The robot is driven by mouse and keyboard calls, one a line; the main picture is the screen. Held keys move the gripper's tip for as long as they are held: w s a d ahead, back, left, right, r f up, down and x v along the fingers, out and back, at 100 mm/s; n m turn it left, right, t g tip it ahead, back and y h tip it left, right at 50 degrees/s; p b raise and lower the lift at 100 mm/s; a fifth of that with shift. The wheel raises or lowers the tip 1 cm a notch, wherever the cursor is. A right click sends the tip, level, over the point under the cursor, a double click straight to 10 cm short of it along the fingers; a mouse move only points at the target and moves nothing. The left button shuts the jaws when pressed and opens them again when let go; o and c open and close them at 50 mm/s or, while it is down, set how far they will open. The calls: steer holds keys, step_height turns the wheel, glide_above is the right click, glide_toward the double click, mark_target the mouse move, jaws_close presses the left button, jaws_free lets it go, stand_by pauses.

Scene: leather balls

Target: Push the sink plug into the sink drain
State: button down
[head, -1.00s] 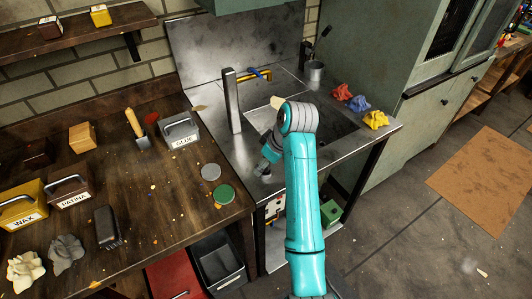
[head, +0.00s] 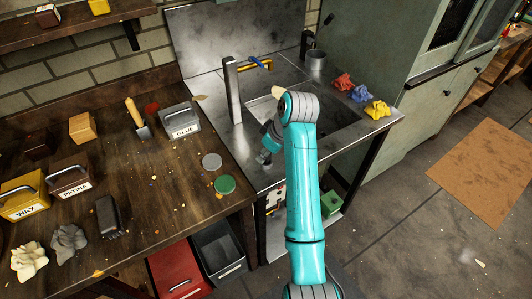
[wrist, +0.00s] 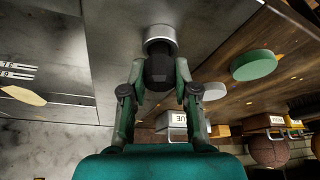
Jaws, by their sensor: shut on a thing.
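My gripper (wrist: 161,85) is shut on the sink plug (wrist: 160,33), a silver disc with a dark stem between the two fingertips. In the head view my gripper (head: 266,147) hangs over the front left of the metal sink counter, with the plug (head: 262,158) under it. I cannot tell whether the plug touches the counter. The sink basin (head: 345,115) lies to the right of the gripper, partly behind my teal arm. The drain is not visible.
A tall metal faucet (head: 233,90) stands behind the gripper. On the wooden bench (head: 160,205) to the left are a grey disc (head: 212,161), a green disc (head: 225,184) and a glue box (head: 180,120). Coloured cloths (head: 377,108) lie right of the basin. A cup (head: 316,60) stands behind it.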

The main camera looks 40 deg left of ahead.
steer(key=shift+r, duration=2.15)
steer(key=shift+r, duration=0.1)
